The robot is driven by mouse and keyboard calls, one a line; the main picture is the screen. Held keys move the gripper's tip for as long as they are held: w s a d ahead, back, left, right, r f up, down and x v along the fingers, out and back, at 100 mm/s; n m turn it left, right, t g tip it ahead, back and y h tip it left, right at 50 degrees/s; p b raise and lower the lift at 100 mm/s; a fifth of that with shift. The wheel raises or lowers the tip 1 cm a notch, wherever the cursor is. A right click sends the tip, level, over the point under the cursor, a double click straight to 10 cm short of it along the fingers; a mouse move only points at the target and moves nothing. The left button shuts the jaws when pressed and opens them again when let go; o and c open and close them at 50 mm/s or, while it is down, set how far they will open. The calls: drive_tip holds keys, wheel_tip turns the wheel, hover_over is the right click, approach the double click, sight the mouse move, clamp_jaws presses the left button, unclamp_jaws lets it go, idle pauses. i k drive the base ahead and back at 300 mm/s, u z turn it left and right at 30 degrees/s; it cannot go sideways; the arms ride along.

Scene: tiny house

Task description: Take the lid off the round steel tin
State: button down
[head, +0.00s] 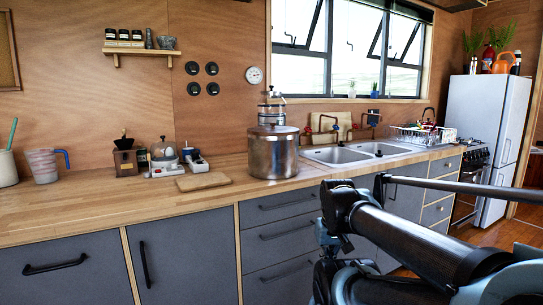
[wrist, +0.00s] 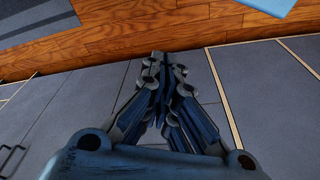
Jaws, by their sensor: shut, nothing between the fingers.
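The round steel tin (head: 273,155) stands upright on the wooden counter in the head view, left of the sink. Its lid (head: 273,130) sits on top, darker and brownish with a small rim. My gripper (wrist: 162,60) shows in the wrist view, with its fingers together and nothing between them. It is over the grey cabinet fronts and wooden floor, away from the tin. The tin does not show in the wrist view. In the head view my arm (head: 400,240) is at the lower right, in front of the cabinets, and the gripper cannot be made out there.
A wooden board (head: 203,181) lies left of the tin. A glass-and-metal jar (head: 271,100) stands behind it. The double sink (head: 340,155) is to its right. A grinder (head: 125,157) and a jug (head: 43,165) stand farther left. The front counter strip (head: 110,205) is clear.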

sight(273, 131)
drive_tip(key=z, duration=1.45)
drive_tip(key=k, duration=0.7)
drive_tip(key=u, duration=0.7)
drive_tip(key=i, duration=1)
drive_tip(key=z, duration=0.05)
